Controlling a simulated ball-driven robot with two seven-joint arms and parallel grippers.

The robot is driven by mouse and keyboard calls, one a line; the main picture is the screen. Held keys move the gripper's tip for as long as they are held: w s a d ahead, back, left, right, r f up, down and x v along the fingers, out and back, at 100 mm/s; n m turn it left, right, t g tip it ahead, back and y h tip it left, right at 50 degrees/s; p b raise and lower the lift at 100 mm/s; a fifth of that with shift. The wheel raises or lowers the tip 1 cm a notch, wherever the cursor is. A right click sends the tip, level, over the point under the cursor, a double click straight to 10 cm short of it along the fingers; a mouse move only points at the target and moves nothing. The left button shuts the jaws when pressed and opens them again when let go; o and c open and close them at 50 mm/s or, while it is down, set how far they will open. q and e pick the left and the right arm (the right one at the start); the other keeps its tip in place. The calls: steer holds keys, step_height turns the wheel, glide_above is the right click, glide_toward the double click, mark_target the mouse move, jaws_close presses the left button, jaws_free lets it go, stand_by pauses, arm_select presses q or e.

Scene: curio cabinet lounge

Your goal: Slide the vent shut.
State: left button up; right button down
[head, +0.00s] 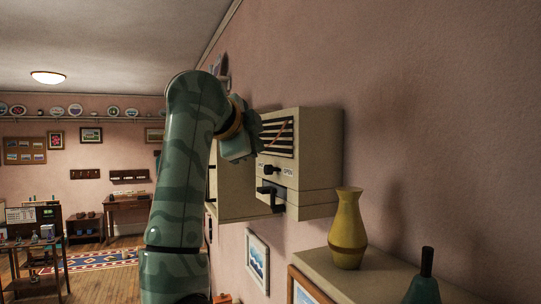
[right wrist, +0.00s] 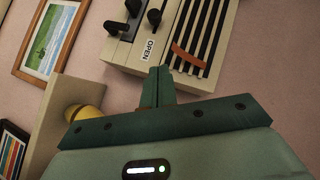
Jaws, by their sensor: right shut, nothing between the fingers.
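The vent (head: 277,136) is a dark slatted grille with a reddish strip across it, on a cream wall box (head: 318,150). In the right wrist view the slats (right wrist: 196,38) run past the finger tips. Below the grille is a black slider knob (head: 270,170), between a left label and one reading OPEN (head: 288,172). The knob also shows in the right wrist view (right wrist: 154,17), beyond the OPEN label (right wrist: 148,50). My right gripper (head: 254,143) is shut and empty in front of the box, near the grille and apart from the knob. My left gripper is out of view.
A black lever handle (head: 273,197) sticks out lower on the box. A yellow vase (head: 347,230) and a dark green bottle (head: 424,285) stand on a ledge (head: 375,275) below right. A framed picture (head: 257,258) hangs underneath. The pink wall right of the box is clear.

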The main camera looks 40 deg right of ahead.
steer(key=p, duration=0.4)
glide_toward(277, 168)
steer(key=s+d, duration=0.2)
steer(key=w, duration=0.1)
steer(key=w+d+f+p, duration=0.1)
steer(key=w, duration=0.2)
steer(key=shift+d+f+p, duration=0.3)
steer(key=shift+f, duration=0.05)
steer(key=shift+s, duration=0.1)
steer(key=shift+s+d, duration=0.1)
